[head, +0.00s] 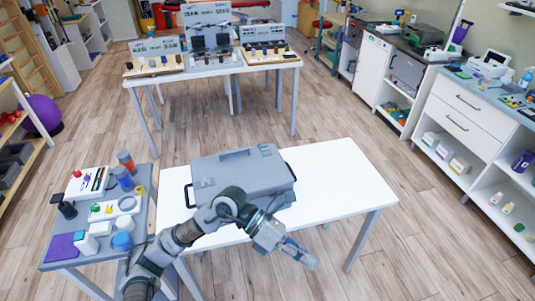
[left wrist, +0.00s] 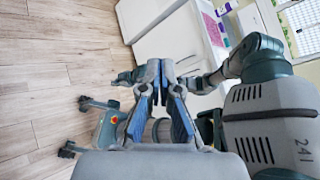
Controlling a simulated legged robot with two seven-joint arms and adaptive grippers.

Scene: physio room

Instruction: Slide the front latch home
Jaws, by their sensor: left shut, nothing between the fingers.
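A grey case (head: 255,172) lies shut on the white table (head: 345,180), with a carry handle on its lid and a dark side handle at its left end. My left forearm crosses in front of the case and hides part of its near side. I cannot make out the front latch. My left gripper (head: 303,259) is beyond the near edge of the table in the picture, to the lower right of the case and apart from it. It is shut and empty. In the left wrist view its fingers (left wrist: 160,70) meet at the tips. My right gripper does not show.
A grey side table (head: 140,222) at left holds bottles, tubs and small boxes. A second white table (head: 215,72) with display boards stands behind. Cabinets (head: 465,110) line the right side. The right part of the white table is bare, with open floor beyond it.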

